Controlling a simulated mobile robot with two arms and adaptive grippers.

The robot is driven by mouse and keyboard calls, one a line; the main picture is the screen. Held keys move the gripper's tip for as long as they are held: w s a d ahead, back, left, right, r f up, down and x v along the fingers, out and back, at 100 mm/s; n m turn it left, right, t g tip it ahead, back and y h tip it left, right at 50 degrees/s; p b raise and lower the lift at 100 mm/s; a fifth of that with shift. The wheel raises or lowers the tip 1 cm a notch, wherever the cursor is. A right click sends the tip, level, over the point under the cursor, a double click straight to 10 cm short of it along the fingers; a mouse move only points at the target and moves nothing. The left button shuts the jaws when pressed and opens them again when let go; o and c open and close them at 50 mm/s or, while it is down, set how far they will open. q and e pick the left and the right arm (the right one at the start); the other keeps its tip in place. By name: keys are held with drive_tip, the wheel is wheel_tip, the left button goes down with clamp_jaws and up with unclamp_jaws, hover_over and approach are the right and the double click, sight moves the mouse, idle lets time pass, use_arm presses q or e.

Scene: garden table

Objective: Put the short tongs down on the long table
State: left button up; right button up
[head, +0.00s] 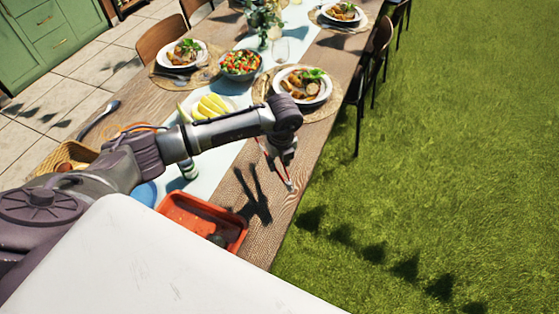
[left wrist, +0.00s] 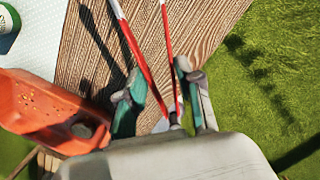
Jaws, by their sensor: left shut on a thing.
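My left gripper (head: 284,158) is shut on the short tongs (head: 288,180), which have red arms. It holds them over the long table (head: 228,188), close to its right edge by the grass. The tongs' shadow lies to their left on the bare wood, apart from them, so they seem to be above the surface. In the left wrist view the gripper's teal fingers (left wrist: 163,98) are on either side of the tongs (left wrist: 133,45), and the two red arms reach out over the wood (left wrist: 205,25). My right gripper is not in view.
A red-orange tray (head: 174,208) stands just left of the tongs; it also shows in the left wrist view (left wrist: 25,85). A plate of food (head: 303,86) on a woven mat and a yellow-filled dish (head: 190,105) lie farther back. Chairs (head: 383,45) line the right side.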

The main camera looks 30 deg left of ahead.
use_arm(q)
wheel_tip(320, 180, down, 8)
drive_tip(key=b, duration=0.6)
drive_tip(key=shift+d+f, duration=0.1)
drive_tip(key=shift+f, duration=0.1)
drive_tip(key=o, duration=0.6)
drive_tip(key=shift+o, duration=0.2)
drive_tip(key=shift+r, duration=0.2)
wheel_tip(320, 180, up, 12)
drive_tip(key=d, duration=0.1)
drive_tip(key=shift+s+f, duration=0.2)
drive_tip(key=shift+s, duration=0.25)
